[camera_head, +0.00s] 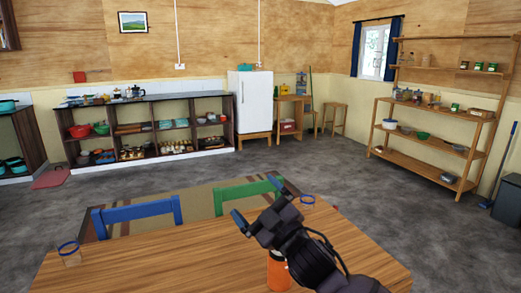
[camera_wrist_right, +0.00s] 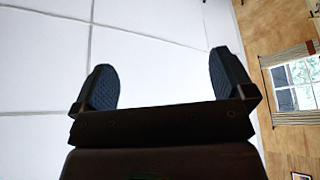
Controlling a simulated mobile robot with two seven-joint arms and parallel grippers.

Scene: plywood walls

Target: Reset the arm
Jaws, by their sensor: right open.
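My right arm reaches in from the lower right in the head view, above the wooden table (camera_head: 150,255). Its gripper (camera_head: 259,202) is raised, with the dark blue-tipped fingers spread apart and nothing between them. In the right wrist view the open gripper (camera_wrist_right: 163,68) points at a white panelled surface, with a window at the right edge. My left arm and gripper are not in view.
An orange object (camera_head: 278,272) is partly hidden by my right arm. Blue-rimmed glasses stand at the table's left (camera_head: 70,254) and far right (camera_head: 307,199). A blue chair (camera_head: 137,213) and green chair (camera_head: 235,194) stand behind. Grey floor beyond is open.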

